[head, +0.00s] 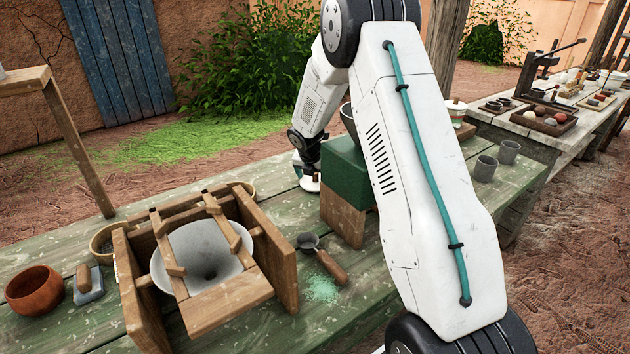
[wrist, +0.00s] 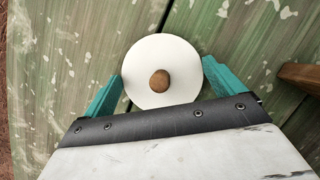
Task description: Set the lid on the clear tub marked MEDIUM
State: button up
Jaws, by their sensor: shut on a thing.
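A round white lid with a brown knob (wrist: 150,50) sits between the two teal fingers of my gripper (wrist: 162,75) in the wrist view. My gripper is shut on the lid at its sides. In the head view my gripper (head: 303,170) is low over the far edge of the green table, left of a green block. A white sliver of the lid (head: 311,185) shows under it. I cannot tell whether the lid touches the tabletop. I make out no clear tub marked MEDIUM; my arm hides part of the table.
The green block on a wooden base (head: 345,170) stands close right of my gripper. A striped container (head: 455,112) and grey cups (head: 485,168) stand right of my arm.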

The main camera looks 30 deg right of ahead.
notch_tip(320, 180, up, 9)
jog(key=shift+r, duration=0.5)
jog(key=shift+a, duration=0.15)
